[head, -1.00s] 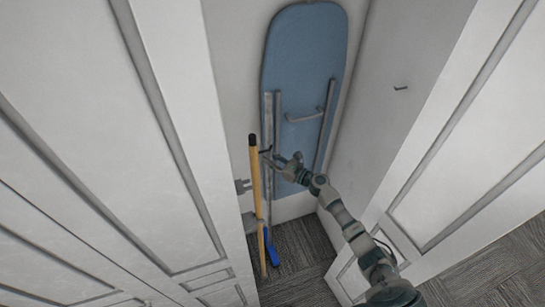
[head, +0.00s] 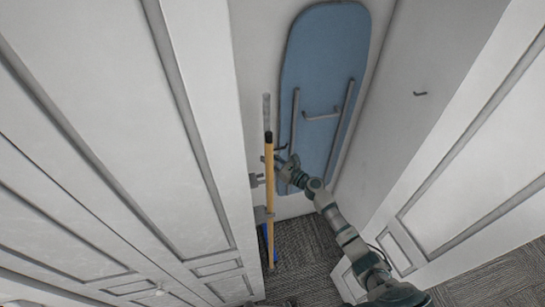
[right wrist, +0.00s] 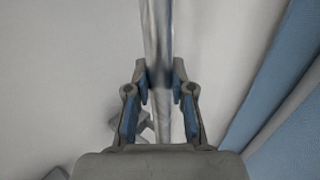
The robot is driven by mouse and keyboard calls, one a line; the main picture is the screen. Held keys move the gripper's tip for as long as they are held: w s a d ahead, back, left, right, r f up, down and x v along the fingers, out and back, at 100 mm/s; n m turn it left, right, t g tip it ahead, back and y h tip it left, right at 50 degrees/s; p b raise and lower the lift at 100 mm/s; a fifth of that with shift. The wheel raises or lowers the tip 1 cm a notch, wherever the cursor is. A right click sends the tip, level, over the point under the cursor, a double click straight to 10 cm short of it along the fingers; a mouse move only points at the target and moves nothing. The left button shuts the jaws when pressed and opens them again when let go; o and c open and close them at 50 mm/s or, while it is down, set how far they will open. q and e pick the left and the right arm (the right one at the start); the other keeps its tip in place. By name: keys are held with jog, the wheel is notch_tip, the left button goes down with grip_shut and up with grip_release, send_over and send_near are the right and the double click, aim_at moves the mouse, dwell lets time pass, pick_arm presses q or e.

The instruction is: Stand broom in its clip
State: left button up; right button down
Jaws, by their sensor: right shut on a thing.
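The broom has a slim silver-grey handle, whose top (head: 266,105) shows above a yellow pole in the head view. A sliver of its blue head shows low down beside that pole. My right gripper (head: 270,159) is shut on the grey handle, which also shows upright between its fingers in the right wrist view (right wrist: 162,75). Grey wall clips (head: 257,181) and (head: 263,214) sit on the left side of the closet. The yellow pole hides most of the broom, so I cannot tell whether the handle touches a clip. My left gripper is not in view.
The yellow pole (head: 270,185) with a black top stands upright in front of the broom. A blue ironing board (head: 326,75) hangs on the back wall. A small hook (head: 420,94) is on the right wall. White doors flank the opening; carpet (head: 305,250) is clear at right.

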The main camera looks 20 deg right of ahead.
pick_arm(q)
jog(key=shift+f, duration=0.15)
pick_arm(e)
jog(key=shift+w+a+f, duration=0.1)
jog(key=shift+a+f, duration=0.1)
jog(key=shift+a, duration=0.65)
jog(key=shift+a+f, duration=0.15)
jog(key=shift+a, duration=0.65)
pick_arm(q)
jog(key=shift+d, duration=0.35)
pick_arm(e)
jog(key=shift+d, duration=0.35)
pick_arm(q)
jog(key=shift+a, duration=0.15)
pick_arm(e)
jog(key=shift+a, duration=0.35)
jog(key=c, duration=0.9)
grip_release()
jog(key=shift+d, duration=0.1)
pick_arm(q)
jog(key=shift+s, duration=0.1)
pick_arm(e)
jog(key=shift+d, duration=0.1)
